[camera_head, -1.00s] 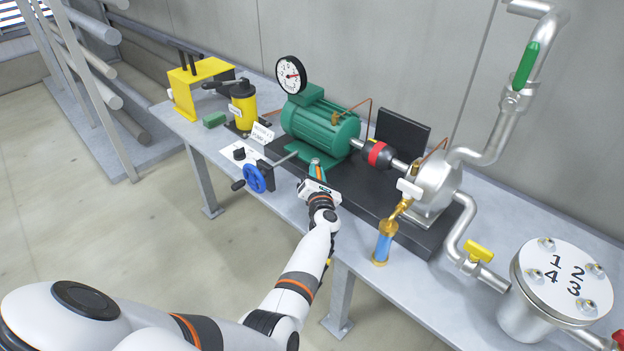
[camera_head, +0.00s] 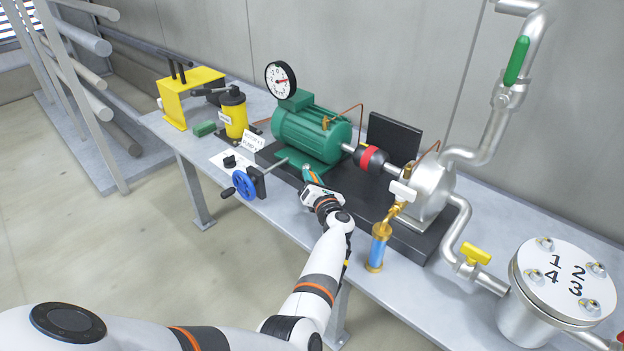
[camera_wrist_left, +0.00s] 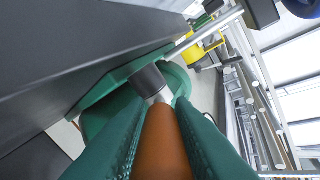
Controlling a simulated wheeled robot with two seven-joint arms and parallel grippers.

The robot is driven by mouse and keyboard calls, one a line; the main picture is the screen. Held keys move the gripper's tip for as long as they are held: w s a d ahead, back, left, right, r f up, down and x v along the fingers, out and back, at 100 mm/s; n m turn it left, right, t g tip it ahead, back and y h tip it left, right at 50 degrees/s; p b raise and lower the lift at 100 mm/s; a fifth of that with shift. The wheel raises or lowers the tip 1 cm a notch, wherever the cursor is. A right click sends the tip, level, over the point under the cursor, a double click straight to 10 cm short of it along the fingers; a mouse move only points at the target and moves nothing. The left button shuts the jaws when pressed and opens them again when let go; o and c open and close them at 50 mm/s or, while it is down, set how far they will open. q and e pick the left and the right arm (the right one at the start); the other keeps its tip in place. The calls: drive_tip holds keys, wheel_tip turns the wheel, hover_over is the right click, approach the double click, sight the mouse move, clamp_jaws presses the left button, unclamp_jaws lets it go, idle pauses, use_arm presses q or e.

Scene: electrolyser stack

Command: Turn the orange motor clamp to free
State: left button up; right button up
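The orange motor clamp (camera_wrist_left: 165,145) shows in the left wrist view as an orange handle between my finger pads, with a dark round end (camera_wrist_left: 148,80) beyond it. My left gripper (camera_head: 311,176) is at the front foot of the green motor (camera_head: 312,132). Its teal fingers lie along both sides of the orange handle and appear shut on it. In the head view the fingers and wrist hide most of the clamp. My right gripper is out of view.
A blue handwheel (camera_head: 243,185) stands left of my gripper at the bench's front edge. A red-banded coupling (camera_head: 371,159), a silver pump (camera_head: 432,186) and a blue sight glass (camera_head: 377,252) are to the right.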

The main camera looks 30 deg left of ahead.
sight(313, 175)
use_arm(q)
drive_tip(key=o, duration=0.3)
drive_tip(key=shift+r+p, duration=0.55)
drive_tip(key=shift+r, duration=0.05)
wheel_tip(313, 175, up, 8)
drive_tip(key=p, duration=0.6)
drive_tip(key=shift+r+p, duration=0.45)
drive_tip(key=shift+p, duration=0.05)
drive_tip(key=shift+f, duration=0.1)
